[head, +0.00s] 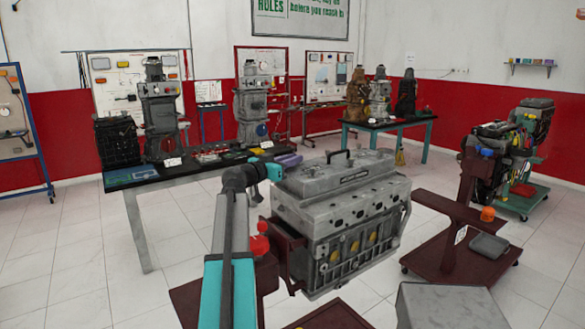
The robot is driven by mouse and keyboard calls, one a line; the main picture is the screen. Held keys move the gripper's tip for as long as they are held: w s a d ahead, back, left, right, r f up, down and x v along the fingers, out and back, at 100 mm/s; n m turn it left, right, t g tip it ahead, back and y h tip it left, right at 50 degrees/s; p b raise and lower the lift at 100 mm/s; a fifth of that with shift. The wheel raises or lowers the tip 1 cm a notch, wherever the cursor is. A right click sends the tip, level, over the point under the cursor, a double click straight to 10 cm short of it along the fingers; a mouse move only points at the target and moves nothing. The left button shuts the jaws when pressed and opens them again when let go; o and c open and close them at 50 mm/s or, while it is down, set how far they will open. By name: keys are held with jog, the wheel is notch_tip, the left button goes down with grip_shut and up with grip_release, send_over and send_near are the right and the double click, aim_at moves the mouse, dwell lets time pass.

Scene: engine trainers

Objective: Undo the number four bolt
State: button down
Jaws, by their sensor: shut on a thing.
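A grey engine (345,215) stands in front of me on a dark red stand (277,240). A lighter cover with a black handle (350,157) sits on its top. A row of round openings runs along its upper near side, and several yellowish parts (355,246) show lower down. No single bolt or bolt number can be made out at this size. My arm rises from the bottom, left of the engine, and its teal and dark wrist end is beside the engine's top left corner. My gripper's fingers do not show, nor does anything held in them.
A black bench (150,181) with more engines and tools stands behind at left. A teal-legged table (388,122) with engines is at the back. A grey box top (450,305) is at lower right.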

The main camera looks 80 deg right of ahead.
jog(key=shift+s+a+n+t+h+b, duration=0.15)
jog(key=shift+n+t+h+b, duration=0.25)
jog(key=shift+n+t+h, duration=0.6)
jog(key=shift+n+t+p, duration=0.55)
jog(key=shift+n+t, duration=0.15)
jog(key=shift+t, duration=0.7)
jog(key=shift+r+t, duration=0.1)
jog(key=shift+t, duration=0.2)
jog(key=n+t+h+p, duration=0.1)
jog(key=n+t+p, duration=0.1)
jog(key=p, duration=0.2)
jog(key=shift+t+p, duration=0.3)
jog(key=shift+t, duration=0.1)
jog(key=shift+n+t+p, duration=0.5)
jog(key=shift+t+p, duration=0.1)
jog(key=shift+p, duration=0.35)
jog(key=c, duration=1.7)
grip_release()
